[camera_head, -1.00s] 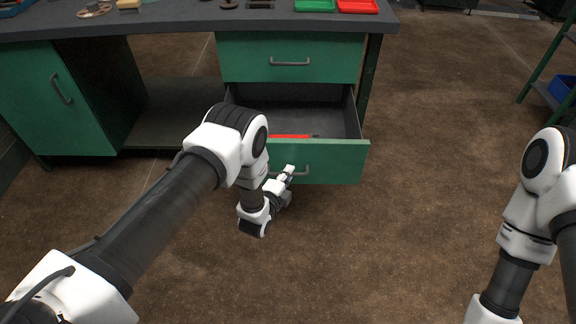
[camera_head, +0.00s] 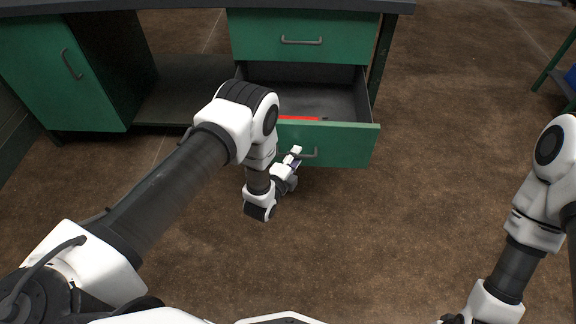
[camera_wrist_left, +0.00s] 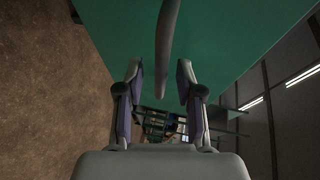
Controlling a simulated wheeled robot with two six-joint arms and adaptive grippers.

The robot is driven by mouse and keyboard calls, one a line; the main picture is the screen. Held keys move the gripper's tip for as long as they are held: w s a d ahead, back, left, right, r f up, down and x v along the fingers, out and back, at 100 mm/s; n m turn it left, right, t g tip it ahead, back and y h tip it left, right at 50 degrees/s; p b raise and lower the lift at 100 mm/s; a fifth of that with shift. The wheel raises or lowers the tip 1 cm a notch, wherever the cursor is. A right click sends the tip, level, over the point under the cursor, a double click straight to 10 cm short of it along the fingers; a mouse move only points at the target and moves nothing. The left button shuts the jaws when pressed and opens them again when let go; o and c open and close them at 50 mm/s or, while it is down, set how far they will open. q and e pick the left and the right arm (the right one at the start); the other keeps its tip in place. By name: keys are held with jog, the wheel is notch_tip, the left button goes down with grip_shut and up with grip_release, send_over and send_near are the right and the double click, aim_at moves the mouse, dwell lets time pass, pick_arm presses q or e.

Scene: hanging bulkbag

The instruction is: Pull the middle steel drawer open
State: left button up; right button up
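The middle steel drawer (camera_head: 345,146) is green and stands well open under a closed upper drawer. Its grey inside shows, with a red item (camera_head: 299,118) lying in it. The grey bar handle (camera_head: 316,153) is on its front. My left gripper (camera_head: 296,157) is at the left part of this handle. In the left wrist view the handle (camera_wrist_left: 168,45) runs in between the two spread fingers (camera_wrist_left: 160,85), with gaps beside it. Whether a finger touches it I cannot tell.
The closed upper drawer (camera_head: 302,36) sits below the dark benchtop (camera_head: 200,4). A green cupboard door (camera_head: 62,78) is at the left, with an open shelf beside it. A green rack (camera_head: 556,72) stands at the far right. The brown floor (camera_head: 440,110) is clear before the drawer.

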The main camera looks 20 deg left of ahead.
pick_arm(q)
jog(key=v, duration=1.1)
